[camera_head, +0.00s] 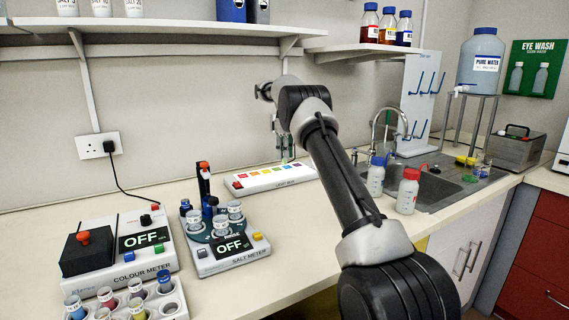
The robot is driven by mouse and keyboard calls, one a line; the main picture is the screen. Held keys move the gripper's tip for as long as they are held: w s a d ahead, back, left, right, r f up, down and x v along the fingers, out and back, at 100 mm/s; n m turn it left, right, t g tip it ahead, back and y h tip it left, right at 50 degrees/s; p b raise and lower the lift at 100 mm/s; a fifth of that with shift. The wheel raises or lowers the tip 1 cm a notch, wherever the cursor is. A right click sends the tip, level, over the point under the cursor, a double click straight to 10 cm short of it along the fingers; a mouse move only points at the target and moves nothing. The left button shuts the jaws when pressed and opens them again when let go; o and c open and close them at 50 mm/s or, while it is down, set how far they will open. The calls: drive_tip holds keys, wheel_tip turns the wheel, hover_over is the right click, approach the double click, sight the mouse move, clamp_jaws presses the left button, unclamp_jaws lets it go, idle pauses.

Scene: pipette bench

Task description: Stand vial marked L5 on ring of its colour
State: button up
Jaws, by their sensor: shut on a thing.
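My gripper (284,150) is at the back of the bench, partly behind my own arm. It points down at the far edge of a white light box (273,180) and is shut on a small, pale greenish thing, seemingly a vial. Its marking cannot be read. The box top has a row of coloured patches, red through yellow and green to blue and violet; whether they are rings is too small to tell. Several capped vials (107,297) with coloured contents stand in a white rack (171,305) at the lower left. Their labels are too small to read surely.
A colour meter (147,262) and a salt meter (205,262) with vials on its turntable both read OFF. Two wash bottles (408,191) stand by the sink (432,188) at right. Bare bench (290,240) lies in front of the light box.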

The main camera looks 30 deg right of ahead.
sight(285, 165)
drive_tip(key=shift+f, duration=1.95)
drive_tip(key=o, duration=0.8)
drive_tip(key=shift+f, duration=0.15)
